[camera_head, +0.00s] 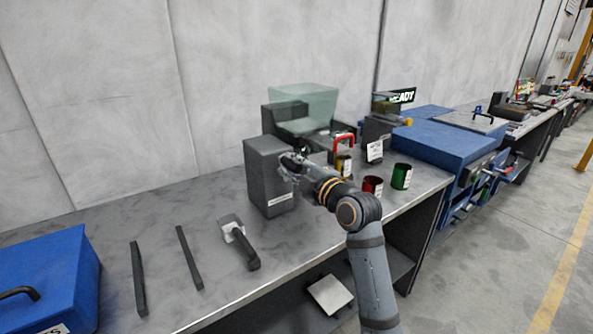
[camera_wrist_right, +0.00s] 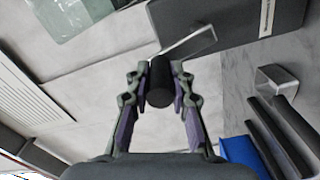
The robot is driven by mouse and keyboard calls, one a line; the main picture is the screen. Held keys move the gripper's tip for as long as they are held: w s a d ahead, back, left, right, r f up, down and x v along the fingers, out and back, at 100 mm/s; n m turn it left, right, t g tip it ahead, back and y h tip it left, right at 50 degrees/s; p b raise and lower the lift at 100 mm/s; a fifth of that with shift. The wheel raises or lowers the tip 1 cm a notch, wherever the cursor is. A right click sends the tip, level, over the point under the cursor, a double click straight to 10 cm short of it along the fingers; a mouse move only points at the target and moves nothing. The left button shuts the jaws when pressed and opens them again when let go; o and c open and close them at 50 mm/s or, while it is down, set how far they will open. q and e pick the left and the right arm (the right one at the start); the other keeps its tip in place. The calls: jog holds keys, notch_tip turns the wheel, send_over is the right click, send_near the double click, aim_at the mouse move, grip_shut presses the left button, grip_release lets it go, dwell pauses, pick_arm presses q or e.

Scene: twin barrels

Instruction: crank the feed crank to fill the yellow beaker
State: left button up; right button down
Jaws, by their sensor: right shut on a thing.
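My right gripper (camera_head: 293,162) reaches over the top right of a dark grey box with a white label (camera_head: 281,200). In the right wrist view, the gripper (camera_wrist_right: 161,88) is shut on the black cylindrical knob of the feed crank (camera_wrist_right: 160,68). The crank's flat light arm (camera_wrist_right: 192,42) runs from the knob toward the dark housing (camera_wrist_right: 232,20). The yellow beaker (camera_head: 344,164) stands on the bench behind my right forearm, partly hidden by it. Its contents cannot be made out. My left gripper is not in view.
A red cup (camera_head: 372,187) and a green cup (camera_head: 402,177) stand right of my forearm. A translucent hopper (camera_head: 305,98) and a red handle (camera_head: 343,141) are behind. Dark bars (camera_head: 190,258), a black-handled tool (camera_head: 241,242) and a blue case (camera_head: 50,275) lie left.

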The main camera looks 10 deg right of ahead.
jog(key=shift+s+a+f+n+b, duration=0.1)
jog(key=shift+a+f+n+b, duration=0.25)
jog(key=shift+n, duration=0.35)
jog(key=shift+a, duration=0.1)
jog(key=c, duration=1.2)
grip_release()
jog(key=shift+r, duration=0.1)
jog(key=shift+o, duration=0.2)
jog(key=shift+s, duration=0.1)
jog(key=v, duration=1.2)
jog(key=shift+r, duration=0.1)
